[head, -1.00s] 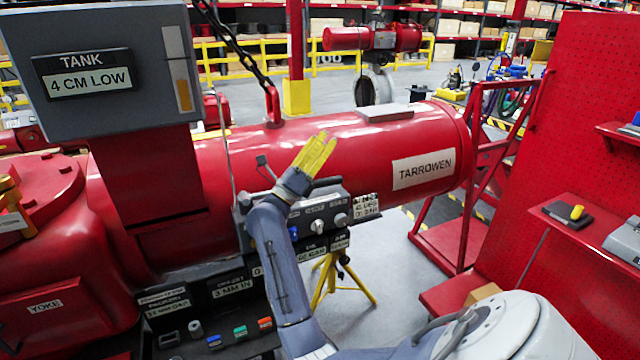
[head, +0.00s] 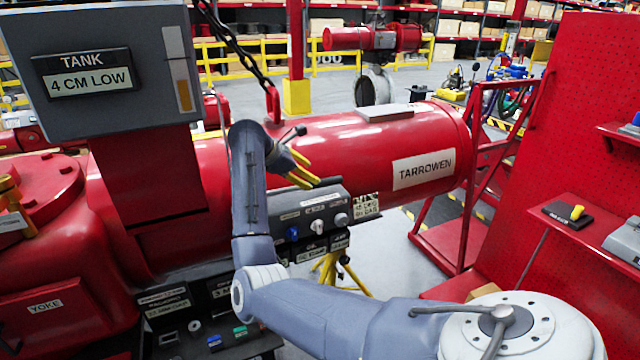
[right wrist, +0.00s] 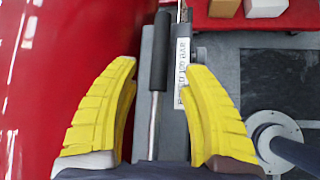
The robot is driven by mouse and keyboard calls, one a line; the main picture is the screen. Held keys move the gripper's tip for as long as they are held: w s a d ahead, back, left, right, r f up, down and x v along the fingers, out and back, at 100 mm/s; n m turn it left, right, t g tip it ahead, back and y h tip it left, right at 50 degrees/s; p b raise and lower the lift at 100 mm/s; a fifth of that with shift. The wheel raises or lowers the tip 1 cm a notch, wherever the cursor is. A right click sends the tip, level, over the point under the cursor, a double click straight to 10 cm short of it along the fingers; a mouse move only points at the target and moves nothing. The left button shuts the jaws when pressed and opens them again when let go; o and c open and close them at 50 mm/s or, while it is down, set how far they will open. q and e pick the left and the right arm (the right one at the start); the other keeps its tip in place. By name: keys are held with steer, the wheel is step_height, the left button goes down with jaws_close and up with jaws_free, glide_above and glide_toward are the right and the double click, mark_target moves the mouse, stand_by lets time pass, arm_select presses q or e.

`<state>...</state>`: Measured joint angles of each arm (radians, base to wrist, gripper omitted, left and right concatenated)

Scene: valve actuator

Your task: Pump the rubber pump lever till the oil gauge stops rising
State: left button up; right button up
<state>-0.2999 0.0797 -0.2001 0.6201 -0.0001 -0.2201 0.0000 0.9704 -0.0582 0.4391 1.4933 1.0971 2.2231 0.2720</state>
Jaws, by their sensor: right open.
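The pump lever (head: 328,182) has a black rubber grip and lies above the grey control box beside the red cylinder. In the right wrist view its black grip (right wrist: 160,50) and bare metal rod (right wrist: 153,125) run between my fingers, with gaps on both sides. My right gripper (head: 304,176) is open, its yellow fingers pointing down to the right near the lever. The same gripper (right wrist: 162,75) shows empty in the right wrist view. The oil gauge (head: 181,70) is a vertical strip on the grey tank, amber in its lower part. The tank label (head: 86,75) reads "4 CM LOW". My left gripper is not in view.
The red cylinder (head: 330,140) lies right behind the lever. The control box (head: 305,218) has knobs and a blue button. A chain with a red hook (head: 271,104) hangs close to my right wrist. A red pegboard (head: 590,100) stands at the right.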

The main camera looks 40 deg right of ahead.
mark_target(320, 183)
steer(key=shift+x, duration=3.55)
jaws_close()
